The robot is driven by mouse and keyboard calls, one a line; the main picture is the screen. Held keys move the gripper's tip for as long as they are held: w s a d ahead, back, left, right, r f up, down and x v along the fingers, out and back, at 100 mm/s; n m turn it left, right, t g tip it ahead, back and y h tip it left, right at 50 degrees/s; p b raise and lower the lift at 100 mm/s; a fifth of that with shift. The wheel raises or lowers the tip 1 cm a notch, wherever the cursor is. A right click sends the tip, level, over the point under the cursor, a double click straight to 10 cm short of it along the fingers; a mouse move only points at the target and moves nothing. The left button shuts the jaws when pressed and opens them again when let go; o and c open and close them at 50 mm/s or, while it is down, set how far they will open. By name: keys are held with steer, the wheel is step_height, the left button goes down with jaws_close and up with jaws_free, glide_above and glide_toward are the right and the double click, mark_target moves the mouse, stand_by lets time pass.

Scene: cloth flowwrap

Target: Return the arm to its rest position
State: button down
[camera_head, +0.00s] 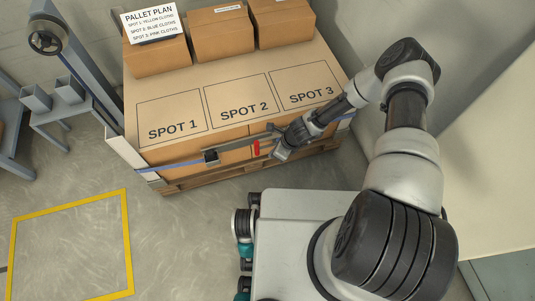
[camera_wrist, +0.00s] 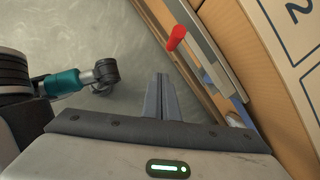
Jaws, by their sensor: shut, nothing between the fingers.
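My arm reaches from my base out to the front side of a pallet load. My gripper (camera_head: 281,154) points down beside the load's front face, close to a bar with a red handle (camera_head: 256,148). In the wrist view my gripper (camera_wrist: 160,82) shows its two fingers together with nothing between them. The red handle (camera_wrist: 176,38) is right of and above the fingertips there, and looks apart from them. The arm is bent at the elbow and stretched forward, not folded over the base.
The load carries marked places SPOT 1 (camera_head: 172,128), SPOT 2 and SPOT 3, all bare. Several boxes (camera_head: 222,35) and a PALLET PLAN sign (camera_head: 150,22) stand behind. A blue strap (camera_head: 180,163) crosses the front. A yellow floor outline (camera_head: 128,240) encloses clear floor at left.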

steer(key=p+v, duration=0.1)
steer(key=v, duration=0.5)
steer(key=shift+s, duration=0.1)
steer(key=w+d+r+n+t, duration=0.15)
steer(key=r+n, duration=0.25)
steer(key=r, duration=0.7)
steer(key=w+d+r+n+h, duration=0.1)
steer(key=w+d+r+n, duration=0.3)
steer(key=r, duration=0.8)
steer(key=w+d+r+n, duration=0.1)
steer(key=r+n, duration=0.4)
steer(key=r, duration=0.6)
steer(key=s+d+r+n+h, duration=0.2)
steer(key=s+r+n, duration=0.45)
steer(key=r, duration=0.95)
steer(key=s+d+r+n+t+h, duration=0.15)
steer(key=s+r, duration=0.25)
steer(key=s, duration=0.4)
steer(key=s+d+r+n+t+y, duration=0.1)
steer(key=s+d+r+n, duration=0.1)
steer(key=s+r, duration=0.45)
step_height(320, 180, up, 20)
steer(key=s+p, duration=0.1)
steer(key=p, duration=2.1)
steer(key=shift+s, duration=0.25)
